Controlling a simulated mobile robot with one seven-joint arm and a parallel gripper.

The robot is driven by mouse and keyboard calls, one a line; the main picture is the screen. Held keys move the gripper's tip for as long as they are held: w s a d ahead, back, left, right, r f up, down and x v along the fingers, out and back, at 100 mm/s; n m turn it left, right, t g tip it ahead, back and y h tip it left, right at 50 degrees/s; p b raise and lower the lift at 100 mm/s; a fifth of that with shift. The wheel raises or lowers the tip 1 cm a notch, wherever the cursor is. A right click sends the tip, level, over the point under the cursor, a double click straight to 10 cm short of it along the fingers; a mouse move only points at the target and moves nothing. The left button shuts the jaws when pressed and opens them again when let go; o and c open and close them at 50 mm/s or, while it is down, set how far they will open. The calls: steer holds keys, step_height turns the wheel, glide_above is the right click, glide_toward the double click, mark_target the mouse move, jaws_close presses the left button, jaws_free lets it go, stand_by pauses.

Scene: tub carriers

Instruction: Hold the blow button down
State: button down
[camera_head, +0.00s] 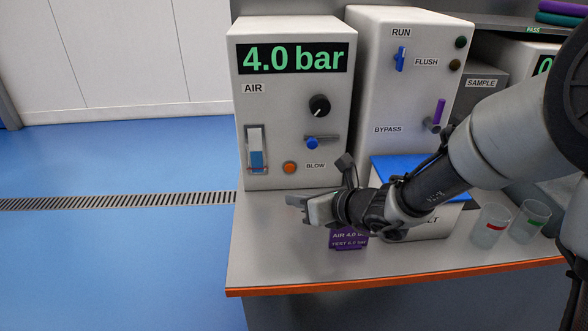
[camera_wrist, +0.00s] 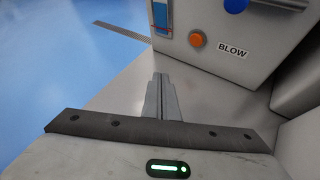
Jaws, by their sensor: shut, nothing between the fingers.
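The blow button is a round orange button (camera_head: 290,168) low on the front of the white AIR box (camera_head: 268,109), left of the BLOW label. It also shows in the wrist view (camera_wrist: 197,39), above and to the right of my fingertips. My gripper (camera_head: 292,202) is in front of the box, below the button in the head view and apart from it. In the wrist view my fingers (camera_wrist: 160,78) are together and hold nothing.
A purple sign (camera_head: 347,240) stands under my wrist. Two clear cups (camera_head: 489,228) (camera_head: 529,221) stand at right. The bench front left is clear.

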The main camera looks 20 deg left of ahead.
mark_target(290, 168)
steer(key=shift+w+a, duration=0.1)
steer(key=shift+w, duration=0.05)
steer(key=shift+w+a+p, duration=0.6)
steer(key=shift+w+a, duration=0.1)
steer(key=shift+w, duration=0.55)
steer(key=shift+w+a+p, duration=0.6)
steer(key=shift+w+a, duration=0.05)
steer(key=shift+w, duration=0.6)
steer(key=shift+w+a+p, duration=0.6)
steer(key=shift+w+a, duration=0.1)
steer(key=shift+w, duration=0.55)
steer(key=shift+w, duration=0.1)
steer(key=shift+w+a, duration=0.2)
steer(key=shift+w, duration=0.05)
steer(key=shift+w+a+r, duration=0.1)
steer(key=shift+w+a, duration=0.15)
steer(key=shift+w, duration=0.15)
stand_by(0.6)
steer(key=shift+s+d, duration=0.1)
steer(key=shift+s+d+b, duration=0.35)
steer(key=shift+s+b, duration=0.1)
steer(key=shift+s, duration=0.2)
